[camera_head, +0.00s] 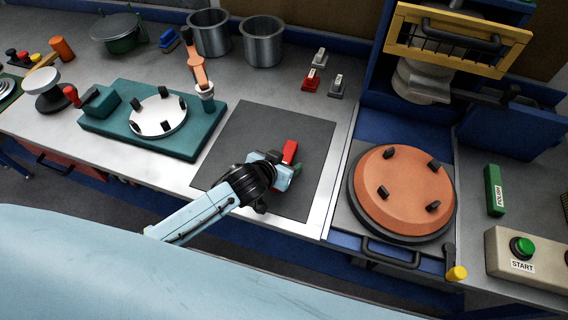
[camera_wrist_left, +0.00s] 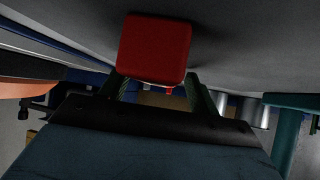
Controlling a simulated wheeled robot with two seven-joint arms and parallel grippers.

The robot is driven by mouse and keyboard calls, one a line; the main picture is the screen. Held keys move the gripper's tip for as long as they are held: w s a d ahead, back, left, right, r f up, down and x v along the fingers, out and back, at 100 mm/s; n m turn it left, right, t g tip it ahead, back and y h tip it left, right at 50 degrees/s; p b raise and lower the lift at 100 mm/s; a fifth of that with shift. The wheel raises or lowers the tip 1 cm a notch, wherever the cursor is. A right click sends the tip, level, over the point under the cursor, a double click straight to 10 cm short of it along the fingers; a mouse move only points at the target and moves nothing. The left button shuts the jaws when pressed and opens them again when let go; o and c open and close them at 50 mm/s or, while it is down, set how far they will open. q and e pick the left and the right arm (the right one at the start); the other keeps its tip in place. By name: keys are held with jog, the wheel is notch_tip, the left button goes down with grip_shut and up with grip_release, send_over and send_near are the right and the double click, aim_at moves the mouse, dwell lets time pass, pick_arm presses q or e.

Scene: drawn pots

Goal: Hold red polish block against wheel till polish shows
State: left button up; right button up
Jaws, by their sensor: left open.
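The red polish block (camera_head: 290,151) stands on a dark grey mat (camera_head: 236,140) in the middle of the bench. My left gripper (camera_head: 285,168) is at the block, low over the mat. In the left wrist view the red block (camera_wrist_left: 155,48) lies ahead of the left gripper (camera_wrist_left: 157,85), in line with the gap between its two fingers. The left gripper is open; finger contact with the block cannot be told. An orange disc (camera_head: 400,188) with several black clamps lies at right. A white disc (camera_head: 158,117) sits on a teal base (camera_head: 170,145) at left. My right gripper is not in view.
A green block marked POLISH (camera_head: 494,190) and a START box (camera_head: 522,255) are at right. Two metal pots (camera_head: 262,48) stand at the back. The mat left of the gripper is clear.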

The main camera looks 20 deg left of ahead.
pick_arm(q)
jog(key=shift+c, duration=0.3)
grip_shut()
notch_tip(320, 180, up, 10)
jog(key=shift+w+r+p, duration=0.1)
jog(key=shift+p, duration=0.4)
